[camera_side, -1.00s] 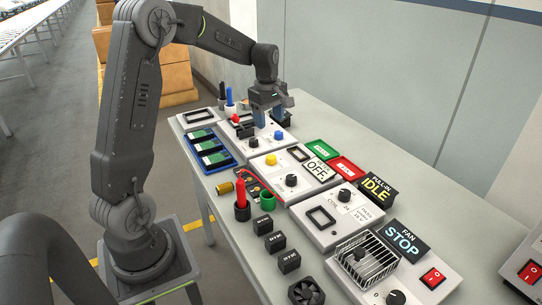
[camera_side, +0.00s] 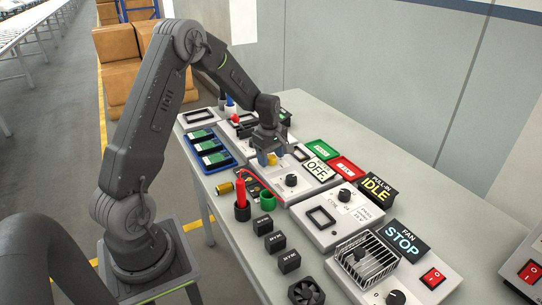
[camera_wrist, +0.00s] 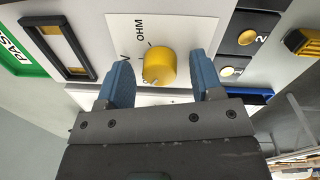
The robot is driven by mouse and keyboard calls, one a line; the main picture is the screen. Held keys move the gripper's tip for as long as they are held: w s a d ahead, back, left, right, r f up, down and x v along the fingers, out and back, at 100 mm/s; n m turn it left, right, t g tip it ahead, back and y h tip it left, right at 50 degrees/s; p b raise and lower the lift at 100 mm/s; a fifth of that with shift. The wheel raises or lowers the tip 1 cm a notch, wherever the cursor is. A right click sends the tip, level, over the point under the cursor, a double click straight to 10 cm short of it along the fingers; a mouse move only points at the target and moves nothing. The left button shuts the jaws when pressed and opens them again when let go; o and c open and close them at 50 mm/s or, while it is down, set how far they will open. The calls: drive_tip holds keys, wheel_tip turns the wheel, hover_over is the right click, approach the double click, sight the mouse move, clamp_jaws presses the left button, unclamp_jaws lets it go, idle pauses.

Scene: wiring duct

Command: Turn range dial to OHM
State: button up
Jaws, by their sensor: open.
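The yellow range dial (camera_wrist: 165,66) sits on a white panel with the printed labels OHM and V beside it in the wrist view. I cannot tell clearly which label its pointer faces. My gripper (camera_wrist: 164,78) is open, with one blue finger on each side of the dial and a gap showing at both sides.
A black-framed window (camera_wrist: 60,45) and a green PASS sign (camera_wrist: 18,45) are beside the dial.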

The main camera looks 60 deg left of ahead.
drive_tip(key=shift+c, duration=0.2)
drive_tip(key=c, duration=0.9)
